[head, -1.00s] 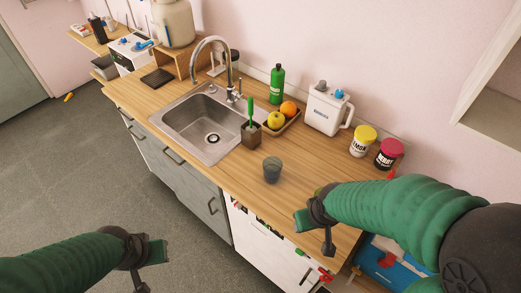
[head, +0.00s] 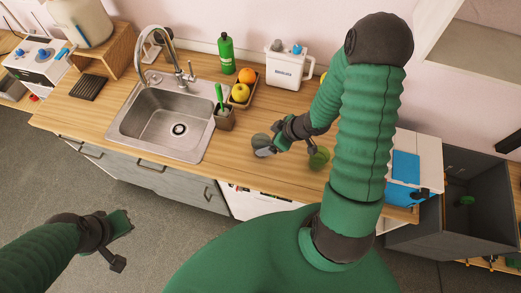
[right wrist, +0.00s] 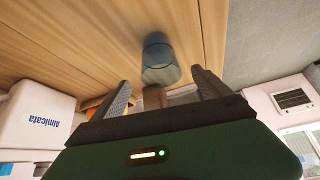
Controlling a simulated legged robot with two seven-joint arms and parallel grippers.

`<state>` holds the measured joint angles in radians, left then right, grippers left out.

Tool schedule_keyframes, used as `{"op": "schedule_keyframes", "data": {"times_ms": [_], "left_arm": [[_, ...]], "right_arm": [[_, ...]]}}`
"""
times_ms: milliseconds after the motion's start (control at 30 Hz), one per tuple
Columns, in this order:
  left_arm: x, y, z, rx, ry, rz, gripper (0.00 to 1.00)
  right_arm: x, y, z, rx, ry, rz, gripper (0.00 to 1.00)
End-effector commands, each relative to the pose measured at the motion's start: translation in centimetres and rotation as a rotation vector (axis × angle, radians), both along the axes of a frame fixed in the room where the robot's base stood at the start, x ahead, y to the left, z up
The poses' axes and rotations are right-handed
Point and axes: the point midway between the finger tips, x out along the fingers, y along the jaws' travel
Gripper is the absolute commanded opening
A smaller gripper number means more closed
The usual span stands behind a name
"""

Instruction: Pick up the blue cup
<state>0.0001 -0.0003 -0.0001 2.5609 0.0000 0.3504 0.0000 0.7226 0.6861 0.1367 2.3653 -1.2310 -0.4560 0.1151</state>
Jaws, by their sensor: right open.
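The blue cup (head: 261,146) is a small dull grey-blue cup standing on the wooden counter, right of the sink. My right gripper (head: 293,146) is open above the counter, close to the cup's right side and partly covering it in the head view. In the right wrist view the cup (right wrist: 160,62) shows just beyond the fingertips, lined up with the gap between the two spread fingers (right wrist: 163,90). Whether a finger touches it I cannot tell. My left gripper (head: 122,240) is open and empty over the floor at lower left.
A brown holder (head: 225,118) with a green brush stands left of the cup. Behind are a fruit tray (head: 240,103), a green bottle (head: 226,55) and a white jug (head: 288,68). The sink (head: 165,120) is left.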

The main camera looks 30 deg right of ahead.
Motion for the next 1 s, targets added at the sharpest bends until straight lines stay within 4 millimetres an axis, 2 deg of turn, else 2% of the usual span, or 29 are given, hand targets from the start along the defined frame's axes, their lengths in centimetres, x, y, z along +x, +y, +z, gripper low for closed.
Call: {"op": "schedule_keyframes", "data": {"times_ms": [33, 267, 500, 733, 767, 1000], "left_arm": [[0.0, 0.0, -0.6, 0.000, 0.000, 0.000, 0.00], [0.1, 0.0, -0.9, 0.000, -0.001, 0.000, 0.00], [0.1, 0.0, -0.7, 0.000, -0.001, 0.000, 0.00], [0.1, 0.0, -0.7, 0.000, -0.001, 0.000, 0.00], [0.1, 0.0, -0.7, 0.000, -0.001, 0.000, 0.00], [0.0, 0.0, -0.7, 0.000, -0.001, 0.000, 0.00]], "right_arm": [[0.6, 0.4, -1.3, 0.001, 0.002, 0.002, 0.87], [1.8, 1.4, -3.3, 0.000, 0.002, 0.003, 0.87], [3.4, 2.8, -6.4, -0.003, 0.000, 0.002, 0.87], [3.7, 2.7, -6.9, -0.002, 0.000, 0.000, 0.87], [3.7, 2.7, -6.8, -0.002, 0.000, 0.000, 0.86], [3.6, 2.7, -6.8, -0.002, 0.000, 0.000, 0.55]]}}
